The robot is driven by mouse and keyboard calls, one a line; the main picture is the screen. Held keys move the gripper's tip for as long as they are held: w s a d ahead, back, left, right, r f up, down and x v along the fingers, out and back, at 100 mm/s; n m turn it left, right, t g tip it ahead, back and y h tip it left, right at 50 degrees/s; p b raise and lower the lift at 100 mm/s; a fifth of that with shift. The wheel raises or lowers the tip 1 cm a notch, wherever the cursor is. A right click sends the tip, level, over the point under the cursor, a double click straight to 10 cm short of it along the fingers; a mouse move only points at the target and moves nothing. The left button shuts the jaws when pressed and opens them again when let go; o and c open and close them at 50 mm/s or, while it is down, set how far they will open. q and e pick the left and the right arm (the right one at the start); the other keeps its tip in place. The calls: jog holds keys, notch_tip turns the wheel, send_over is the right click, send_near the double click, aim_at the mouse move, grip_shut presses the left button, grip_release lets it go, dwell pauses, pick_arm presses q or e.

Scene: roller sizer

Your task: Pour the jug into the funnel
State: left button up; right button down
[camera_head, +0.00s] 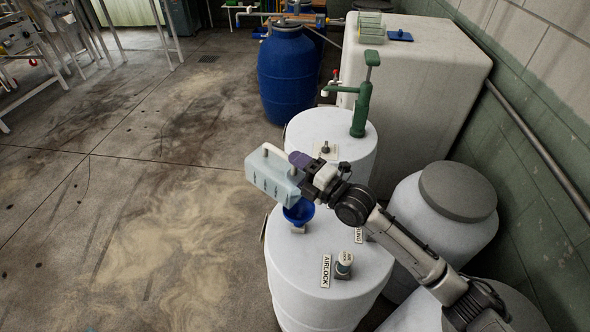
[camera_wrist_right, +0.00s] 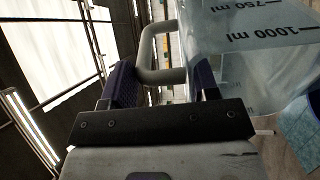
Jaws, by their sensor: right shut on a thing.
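The jug (camera_head: 270,178) is pale and translucent with printed marks. It is tilted on its side, above and slightly left of the blue funnel (camera_head: 298,212). My right gripper (camera_head: 299,160) is shut on the jug's handle; the grey handle (camera_wrist_right: 160,62) shows between the purple fingers in the right wrist view, with the jug wall (camera_wrist_right: 250,45) and its "1000 ml" mark upside down. The funnel stands on the lid of the near white barrel (camera_head: 320,290) and is partly hidden by the jug. I cannot see any liquid flowing. My left gripper is out of view.
An airlock (camera_head: 344,265) and its label stand on the same lid. Behind is another white barrel (camera_head: 325,133) with a green hand pump (camera_head: 363,100). A blue drum (camera_head: 287,75) and a large white tank (camera_head: 420,80) stand further back. Floor to the left is open.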

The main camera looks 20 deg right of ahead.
jog(key=shift+s+d+f+t+y+b, duration=0.2)
jog(key=shift+s+d+t+y+b, duration=0.35)
jog(key=shift+b, duration=1.1)
jog(key=shift+s+t+b, duration=0.4)
jog(key=shift+t+b, duration=0.15)
jog(key=shift+b, duration=0.15)
jog(key=shift+s+d, duration=0.1)
jog(key=shift+y, duration=0.25)
